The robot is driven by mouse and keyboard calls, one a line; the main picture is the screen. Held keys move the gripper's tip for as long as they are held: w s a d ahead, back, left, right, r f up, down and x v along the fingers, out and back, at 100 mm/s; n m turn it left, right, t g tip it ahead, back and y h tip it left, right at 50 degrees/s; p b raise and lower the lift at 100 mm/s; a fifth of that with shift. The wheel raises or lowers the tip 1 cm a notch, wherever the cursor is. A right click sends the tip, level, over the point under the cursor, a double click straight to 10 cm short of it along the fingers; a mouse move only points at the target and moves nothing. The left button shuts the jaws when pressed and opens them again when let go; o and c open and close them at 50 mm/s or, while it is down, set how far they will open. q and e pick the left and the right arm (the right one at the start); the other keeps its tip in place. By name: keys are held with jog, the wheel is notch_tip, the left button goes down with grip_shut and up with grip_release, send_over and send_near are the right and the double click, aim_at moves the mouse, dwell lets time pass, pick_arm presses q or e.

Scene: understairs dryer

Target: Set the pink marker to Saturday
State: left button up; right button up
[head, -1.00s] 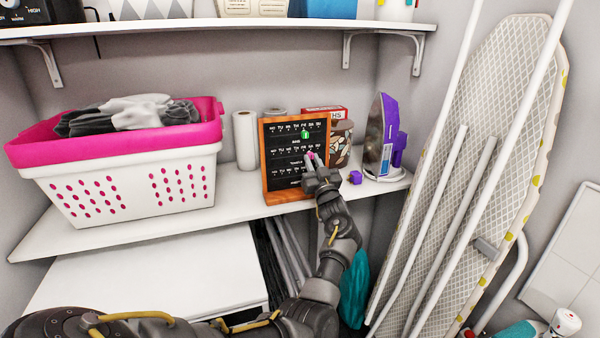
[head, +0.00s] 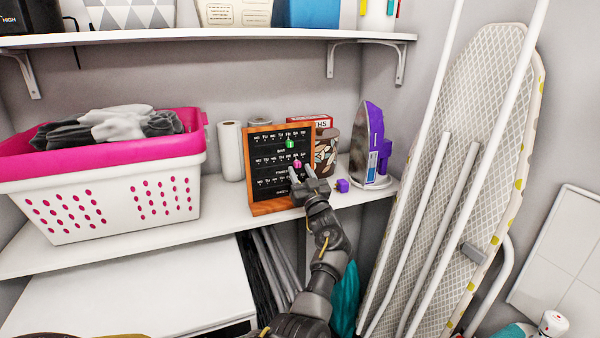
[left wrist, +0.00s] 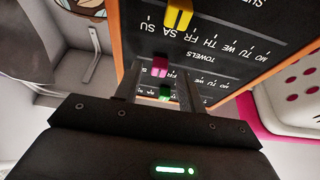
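A wooden-framed black day board (head: 262,190) stands on the shelf; it also shows upside down in the left wrist view (left wrist: 228,45). The pink marker (head: 297,163) sits on its middle day row, toward the right end; its exact day is unclear. In the left wrist view the pink marker (left wrist: 160,67) lies between my fingertips, with gaps on both sides. My left gripper (head: 301,171) is open and empty, just in front of the board's lower right. The green marker (head: 290,144) is on the top row. A yellow marker (left wrist: 178,14) is on the bottom row near SA.
A patterned canister (head: 327,155) and a purple iron (head: 374,145) stand right of the board. A pink-rimmed basket (head: 100,190) is at the left. An ironing board (head: 500,110) leans at the right.

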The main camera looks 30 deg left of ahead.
pick_arm(q)
jog(key=b+v, duration=0.1)
jog(key=v, duration=0.9)
jog(key=shift+b, duration=0.3)
pick_arm(e)
jog(key=shift+w+d+f, duration=0.2)
jog(key=shift+d+f, duration=0.2)
jog(key=shift+d, duration=0.05)
jog(key=shift+w+d+f, duration=0.2)
jog(key=shift+d+f, duration=0.15)
jog(key=shift+d, duration=0.1)
pick_arm(q)
jog(key=shift+w+r, duration=0.1)
jog(key=shift+r, duration=0.05)
